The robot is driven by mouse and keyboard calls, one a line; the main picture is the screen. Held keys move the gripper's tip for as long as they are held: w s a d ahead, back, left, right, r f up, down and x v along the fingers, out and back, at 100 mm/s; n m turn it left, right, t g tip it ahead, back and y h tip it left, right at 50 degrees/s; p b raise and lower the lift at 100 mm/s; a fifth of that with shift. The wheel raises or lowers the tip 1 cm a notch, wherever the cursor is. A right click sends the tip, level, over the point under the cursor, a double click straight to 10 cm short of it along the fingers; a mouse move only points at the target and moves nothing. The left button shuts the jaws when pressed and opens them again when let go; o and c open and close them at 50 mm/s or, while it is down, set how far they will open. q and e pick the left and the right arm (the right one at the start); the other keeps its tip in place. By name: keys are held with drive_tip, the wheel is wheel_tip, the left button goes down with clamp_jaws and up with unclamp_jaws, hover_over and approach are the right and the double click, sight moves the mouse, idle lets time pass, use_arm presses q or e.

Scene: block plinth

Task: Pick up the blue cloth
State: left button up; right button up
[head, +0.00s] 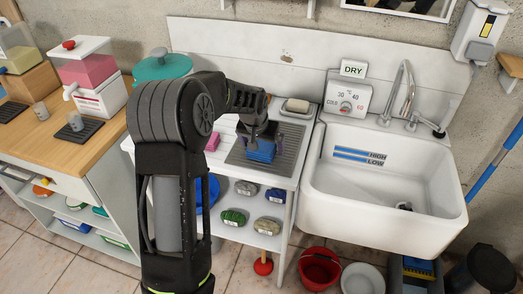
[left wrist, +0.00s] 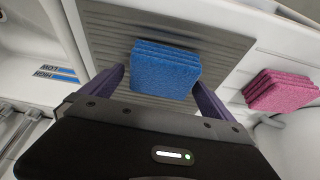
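The blue cloth (head: 261,151) is a folded stack on the grey ribbed drying mat, beside the sink. In the left wrist view the blue cloth (left wrist: 165,70) lies between the two fingers of my left gripper (left wrist: 160,85). The fingers are apart, with a gap on each side of the cloth. In the head view my left gripper (head: 259,132) is right above the cloth and hides part of it. My right gripper is in neither view.
A pink cloth (left wrist: 280,91) lies beside the ribbed mat (head: 284,166). A soap dish (head: 297,107) stands behind the mat. The white sink (head: 440,203) is to the right. A teal lidded pot (head: 161,66) stands at the back left.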

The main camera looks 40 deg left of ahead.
sight(263, 144)
use_arm(q)
drive_tip(key=c, duration=1.3)
drive_tip(key=shift+r, duration=0.1)
wheel_tip(263, 144, up, 10)
drive_tip(key=shift+f+b, duration=0.1)
drive_tip(key=shift+b, duration=0.5)
drive_tip(key=o, duration=0.7)
drive_tip(key=c, duration=0.6)
